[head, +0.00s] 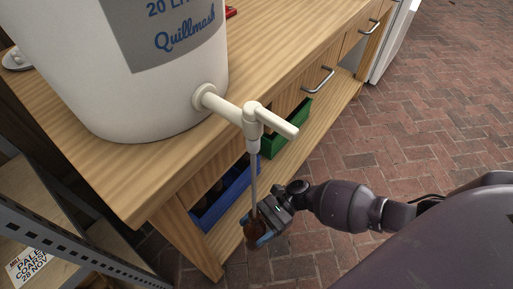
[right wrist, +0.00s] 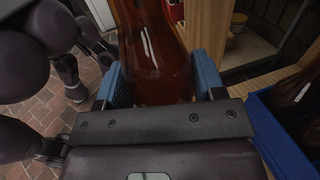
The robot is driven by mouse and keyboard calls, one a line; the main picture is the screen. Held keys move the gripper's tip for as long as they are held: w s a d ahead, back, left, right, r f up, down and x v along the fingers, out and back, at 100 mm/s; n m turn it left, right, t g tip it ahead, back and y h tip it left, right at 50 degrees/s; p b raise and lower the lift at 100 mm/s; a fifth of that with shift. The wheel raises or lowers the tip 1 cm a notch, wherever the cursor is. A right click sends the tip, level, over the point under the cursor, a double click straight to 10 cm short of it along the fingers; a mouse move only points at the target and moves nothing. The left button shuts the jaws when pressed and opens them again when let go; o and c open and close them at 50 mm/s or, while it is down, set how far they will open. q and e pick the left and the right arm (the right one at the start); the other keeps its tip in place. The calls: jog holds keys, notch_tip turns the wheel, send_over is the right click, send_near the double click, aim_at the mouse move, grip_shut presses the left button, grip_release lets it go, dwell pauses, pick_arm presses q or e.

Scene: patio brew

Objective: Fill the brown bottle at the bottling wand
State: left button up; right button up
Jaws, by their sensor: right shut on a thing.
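The brown bottle (right wrist: 158,55) stands between the blue finger pads of my right gripper (right wrist: 160,85) in the right wrist view, and the gripper is shut on it. In the head view the bottle (head: 252,238) shows small below the bottling wand (head: 254,178), with my right gripper (head: 268,222) at it. The wand is a thin grey tube hanging from the white tap (head: 255,120) of the white bucket (head: 140,75). The wand's lower end meets the bottle's top in the picture; how deep it reaches inside is hidden. My left gripper is not in view.
The bucket stands on a wooden bench (head: 170,165). A blue crate (head: 228,194) and a green crate (head: 287,130) sit on the shelf beneath. A metal rack (head: 70,250) is at lower left. Brick floor (head: 430,110) is open to the right.

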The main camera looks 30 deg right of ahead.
aim_at(254, 201)
jog(key=shift+w+r+p, duration=0.1)
jog(key=shift+r+p, duration=0.3)
jog(key=shift+r, duration=0.5)
jog(key=shift+r+p, duration=3.2)
jog(key=shift+r, duration=2.4)
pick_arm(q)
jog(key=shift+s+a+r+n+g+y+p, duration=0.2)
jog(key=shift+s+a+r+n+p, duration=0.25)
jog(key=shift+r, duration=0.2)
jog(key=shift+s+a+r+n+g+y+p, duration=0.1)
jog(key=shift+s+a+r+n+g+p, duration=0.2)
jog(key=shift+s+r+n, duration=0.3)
pick_arm(e)
jog(key=shift+r, duration=1.45)
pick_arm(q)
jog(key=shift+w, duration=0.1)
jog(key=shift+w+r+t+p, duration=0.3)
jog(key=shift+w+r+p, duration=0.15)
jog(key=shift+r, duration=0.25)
pick_arm(e)
jog(key=shift+r, duration=0.75)
